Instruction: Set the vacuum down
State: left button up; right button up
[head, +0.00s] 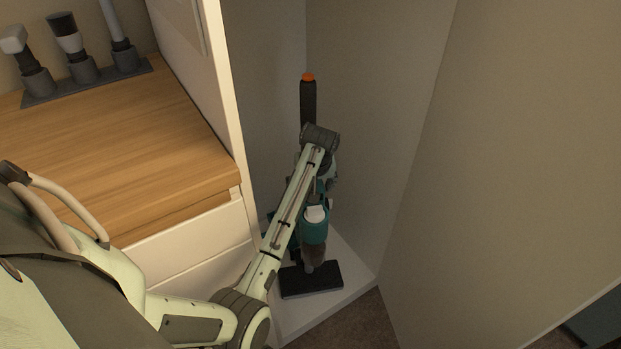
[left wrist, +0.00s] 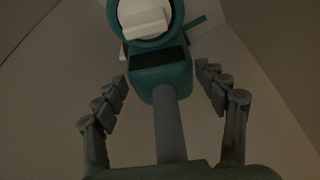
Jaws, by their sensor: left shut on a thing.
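The vacuum (head: 314,229) is an upright stick type with a teal body, a dark handle with an orange top and a flat dark floor head. It stands upright in a narrow alcove, with its floor head on or just over the white base panel (head: 346,254); I cannot tell if they touch. My left gripper (head: 329,167) is at its upper part, largely hidden behind my wrist. My right gripper is out of view.
Beige walls close in behind and to the right of the vacuum. At left is a wood-topped white cabinet (head: 120,150) with a grey rack (head: 85,85) of attachments. A white upright panel (head: 222,90) edges the alcove. Brown carpet (head: 350,325) lies in front.

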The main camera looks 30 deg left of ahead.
pick_arm(q)
jog(key=shift+w, duration=0.15)
jog(key=o, duration=1.9)
jog(key=shift+f, duration=0.1)
jog(key=shift+c, duration=0.2)
jog(key=v, duration=1.2)
